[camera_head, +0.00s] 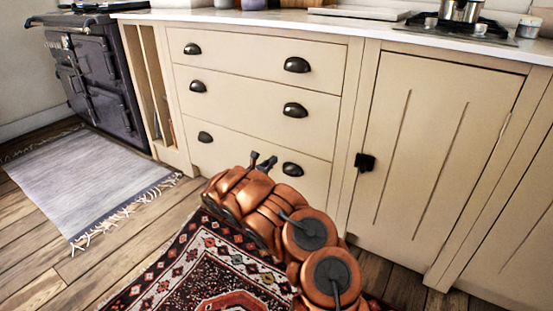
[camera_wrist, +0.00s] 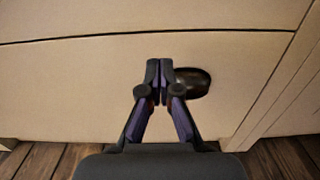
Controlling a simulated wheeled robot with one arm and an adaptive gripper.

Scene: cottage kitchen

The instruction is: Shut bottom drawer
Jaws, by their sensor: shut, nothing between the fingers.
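The bottom drawer (camera_head: 230,143) is the lowest of three cream drawer fronts, with two dark cup handles. Its front looks flush, or nearly so, with the cabinet face; I see no clear gap. My gripper (camera_head: 262,161) is shut and empty, in front of this drawer between its two handles. In the wrist view the fingertips of my gripper (camera_wrist: 159,66) point at the bottom drawer front (camera_wrist: 75,85), just left of its right cup handle (camera_wrist: 193,82), and partly overlap it in the picture. I cannot tell whether the fingertips touch the front.
A patterned red rug (camera_head: 190,275) lies on the wooden floor below my arm. A grey fringed rug (camera_head: 85,180) lies at left before a dark range cooker (camera_head: 95,80). A cupboard door (camera_head: 430,140) with a dark latch stands right of the drawers.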

